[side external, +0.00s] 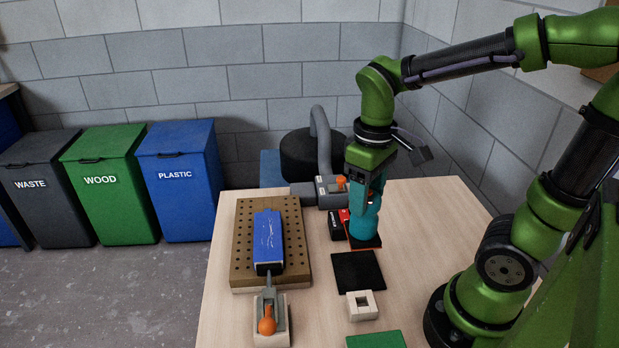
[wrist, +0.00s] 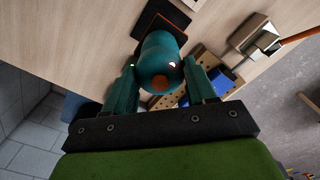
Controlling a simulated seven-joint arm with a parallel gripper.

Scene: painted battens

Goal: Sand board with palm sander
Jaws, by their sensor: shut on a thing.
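My gripper (side external: 366,198) is shut on the teal palm sander (side external: 365,217), which is upright over a dark square with an orange edge (side external: 366,242). I cannot tell whether the sander touches it. The wrist view shows the sander's rounded top (wrist: 158,62) between both fingers (wrist: 165,82). The board (side external: 267,238) is blue with pale scuff marks. It lies on a brown perforated block (side external: 243,268), left of the gripper and apart from the sander. A clamp with an orange knob (side external: 267,326) stands at the board's near end. The board shows partly in the wrist view (wrist: 227,80).
A black square pad (side external: 358,272), a white square block with a hole (side external: 362,306) and a green pad (side external: 376,341) lie nearer on the table. A grey device (side external: 328,191) with a hose stands behind, beside a red and black item (side external: 337,225). Table right of the sander is clear.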

